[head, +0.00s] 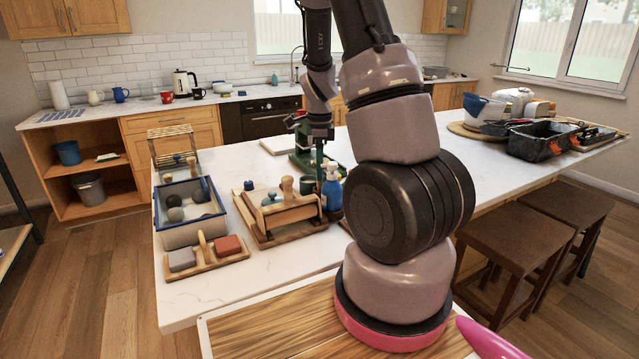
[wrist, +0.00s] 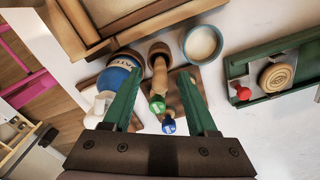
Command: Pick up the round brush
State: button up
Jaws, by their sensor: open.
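My gripper (wrist: 160,72) is open, with its two green fingers pointing down over a small wooden stand (wrist: 190,97). Between the fingers in the wrist view are a wooden handle with a green end (wrist: 157,103) and a blue end (wrist: 168,126) close to it. They seem to be upright tools seen from above. I cannot tell which is the round brush, as the heads are hidden. In the head view my gripper (head: 319,172) is just behind the blue bottle (head: 332,192), and the stand is hidden there.
The blue bottle is close to the left finger in the wrist view. A cup with pale contents (wrist: 203,42) stands beyond the right finger. A green tray (wrist: 285,92) lies farther right.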

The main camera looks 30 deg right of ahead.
jog(key=shift+f, duration=0.1)
jog(key=shift+c, duration=0.2)
grip_shut()
notch_tip(320, 180, up, 17)
dwell(0.8)
